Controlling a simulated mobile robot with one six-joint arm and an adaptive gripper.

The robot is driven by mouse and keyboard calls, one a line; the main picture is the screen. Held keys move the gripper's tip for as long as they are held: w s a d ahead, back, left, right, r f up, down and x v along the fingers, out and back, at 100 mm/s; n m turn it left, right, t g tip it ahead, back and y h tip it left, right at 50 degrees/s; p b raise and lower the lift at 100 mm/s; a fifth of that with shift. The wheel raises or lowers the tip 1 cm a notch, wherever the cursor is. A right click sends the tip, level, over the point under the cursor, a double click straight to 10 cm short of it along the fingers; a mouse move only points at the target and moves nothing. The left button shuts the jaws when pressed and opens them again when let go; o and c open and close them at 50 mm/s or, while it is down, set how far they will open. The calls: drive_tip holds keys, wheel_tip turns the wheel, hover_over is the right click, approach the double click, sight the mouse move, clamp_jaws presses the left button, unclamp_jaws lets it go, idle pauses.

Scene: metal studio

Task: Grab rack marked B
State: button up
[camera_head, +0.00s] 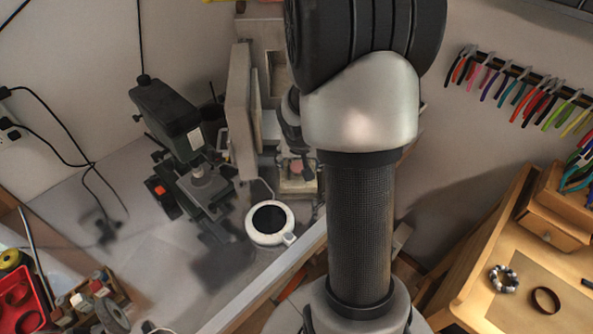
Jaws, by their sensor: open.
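No rack with a letter B shows in the head view. My arm rises through the middle of the picture and leaves it at the top. My gripper is outside the frame, so I cannot see its fingers or what is around it. The arm hides part of the wall and of the bench behind it.
A grey bench (150,262) on the left carries a black drill-press-like machine (180,125) and a round white dish (271,224). A red tray (20,300) is at lower left. A wooden desk (480,300) stands right, below pliers (520,85) on the wall.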

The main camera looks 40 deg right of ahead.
sight(298, 167)
drive_tip(key=b+x, duration=0.1)
drive_tip(key=x, duration=0.2)
drive_tip(key=b+x, duration=0.1)
drive_tip(key=x, duration=0.1)
drive_tip(key=shift+w+f, duration=0.3)
drive_tip(key=shift+c, duration=0.5)
drive_tip(key=c, duration=1)
drive_tip(key=shift+r, duration=0.15)
drive_tip(key=shift+c, duration=0.2)
